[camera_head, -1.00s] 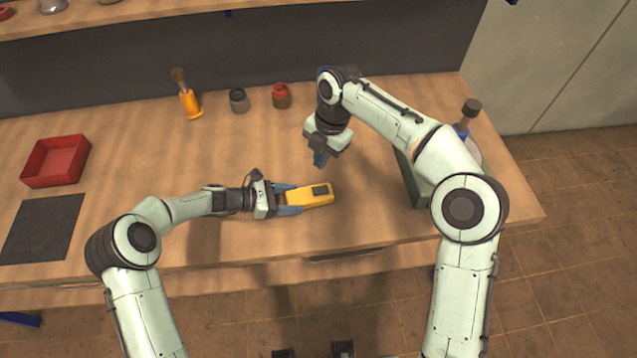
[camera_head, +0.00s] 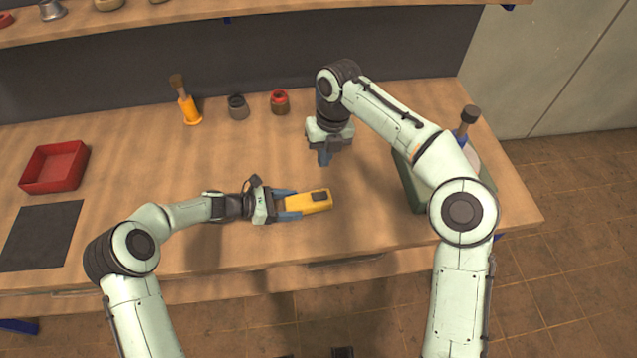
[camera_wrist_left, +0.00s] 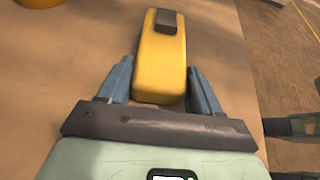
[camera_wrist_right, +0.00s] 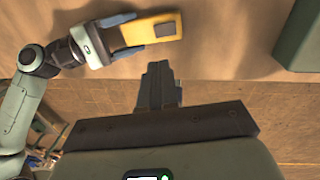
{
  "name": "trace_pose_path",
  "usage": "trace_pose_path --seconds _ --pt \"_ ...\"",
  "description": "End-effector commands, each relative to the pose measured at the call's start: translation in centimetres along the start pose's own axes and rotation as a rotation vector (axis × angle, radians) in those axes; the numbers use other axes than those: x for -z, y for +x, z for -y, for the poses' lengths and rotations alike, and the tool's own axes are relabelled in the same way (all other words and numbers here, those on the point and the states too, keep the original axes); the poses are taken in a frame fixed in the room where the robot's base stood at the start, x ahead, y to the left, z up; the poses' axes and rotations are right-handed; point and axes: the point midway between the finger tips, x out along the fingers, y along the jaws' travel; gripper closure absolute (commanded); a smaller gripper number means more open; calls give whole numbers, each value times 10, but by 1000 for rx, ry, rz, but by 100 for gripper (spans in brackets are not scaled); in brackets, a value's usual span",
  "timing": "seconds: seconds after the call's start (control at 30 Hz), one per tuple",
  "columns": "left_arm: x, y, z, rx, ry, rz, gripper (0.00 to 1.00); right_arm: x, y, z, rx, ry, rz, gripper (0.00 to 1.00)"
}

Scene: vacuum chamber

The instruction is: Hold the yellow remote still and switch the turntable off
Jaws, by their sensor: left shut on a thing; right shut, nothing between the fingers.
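The yellow remote (camera_head: 318,200) lies near the front middle of the wooden worktop, with a dark raised switch (camera_head: 319,195) toward its right end. My left gripper (camera_head: 294,204) is shut on the remote's left end, one blue finger on each side; the left wrist view also shows the remote (camera_wrist_left: 162,75). My right gripper (camera_head: 324,159) is shut and empty, pointing down above the worktop, behind the remote and apart from it. In the right wrist view its closed fingers (camera_wrist_right: 159,70) appear below the remote (camera_wrist_right: 135,32). I cannot clearly make out a turntable.
A dark green object (camera_head: 409,184) stands at the right, partly hidden by my right arm. A brush in an orange holder (camera_head: 190,110) and two small jars (camera_head: 238,107) (camera_head: 280,103) stand at the back. A red tray (camera_head: 55,168) and a dark mat (camera_head: 40,237) lie left.

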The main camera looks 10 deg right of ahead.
Motion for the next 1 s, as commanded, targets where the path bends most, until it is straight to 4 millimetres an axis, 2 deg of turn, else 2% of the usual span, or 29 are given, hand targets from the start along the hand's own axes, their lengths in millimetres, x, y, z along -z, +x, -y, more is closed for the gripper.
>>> trace_pose_path --seconds 0.17,0.6,0.8,1.0 --pt "0 0 0 0 0 1 75 0 20 1 1 0 -3 100" --pt "0 0 0 0 0 1 75 1 110 0 0 1 -4 100" --pt "0 0 0 0 0 1 75 0 133 0 -1 1 -2 100" --pt "0 0 0 0 0 1 75 0 139 0 -1 2 0 100"
